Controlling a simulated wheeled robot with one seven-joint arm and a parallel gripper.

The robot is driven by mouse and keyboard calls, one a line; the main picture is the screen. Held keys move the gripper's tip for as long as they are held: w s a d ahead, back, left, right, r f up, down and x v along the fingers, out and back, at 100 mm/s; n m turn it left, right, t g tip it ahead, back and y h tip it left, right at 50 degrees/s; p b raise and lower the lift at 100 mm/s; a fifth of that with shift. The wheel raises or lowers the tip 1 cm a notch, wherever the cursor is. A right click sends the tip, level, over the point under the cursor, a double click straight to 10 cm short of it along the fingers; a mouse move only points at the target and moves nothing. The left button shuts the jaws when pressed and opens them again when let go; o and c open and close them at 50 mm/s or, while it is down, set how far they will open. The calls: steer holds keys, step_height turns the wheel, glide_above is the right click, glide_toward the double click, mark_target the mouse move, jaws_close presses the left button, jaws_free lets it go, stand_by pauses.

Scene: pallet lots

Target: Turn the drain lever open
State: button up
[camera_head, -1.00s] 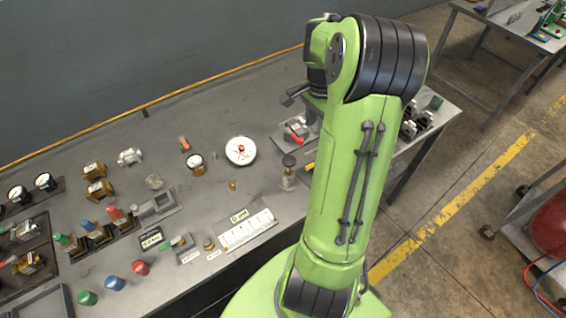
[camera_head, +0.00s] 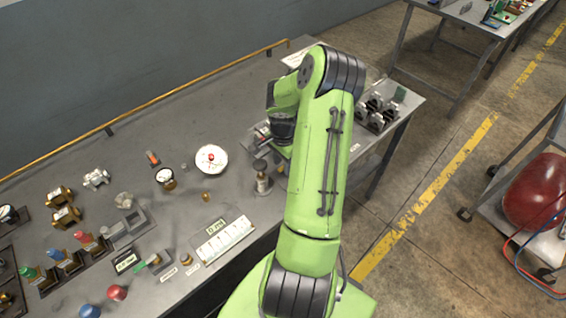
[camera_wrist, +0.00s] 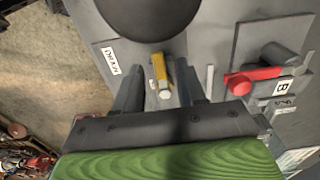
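In the wrist view a yellow lever (camera_wrist: 159,68) with a pale hex end sits on a grey plate beside a white label reading DRAIN (camera_wrist: 110,61). My gripper (camera_wrist: 163,78) is open, with one dark finger on each side of the lever. Gaps show between the lever and the fingers. I cannot tell how deep the fingers reach along it. In the head view my arm hides the lever and the gripper.
A red-handled valve (camera_wrist: 252,78) marked B stands right of my gripper in the wrist view. A large dark round body (camera_wrist: 148,15) is just beyond the lever.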

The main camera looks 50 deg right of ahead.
steer(key=shift+f, duration=0.1)
jaws_close()
stand_by(0.4)
steer(key=n, duration=0.1)
steer(key=s+n, duration=0.1)
steer(key=shift+n+b, duration=0.35)
steer(key=shift+n, duration=0.05)
steer(key=n, duration=0.2)
steer(key=s+n+b, duration=0.1)
steer(key=n, duration=0.1)
steer(key=shift+s+d+n, duration=0.1)
steer(key=shift+s+n, duration=0.05)
steer(key=shift+n, duration=0.15)
steer(key=n, duration=0.1)
steer(key=s+n+b, duration=0.1)
steer(key=n, duration=0.1)
steer(key=d+n, duration=0.1)
steer(key=n, duration=0.1)
steer(key=shift+s, duration=0.25)
steer(key=n, duration=0.2)
steer(key=d+n+b, duration=0.1)
steer(key=n, duration=0.2)
steer(key=shift+s+d+n, duration=0.3)
steer(key=shift+s, duration=0.05)
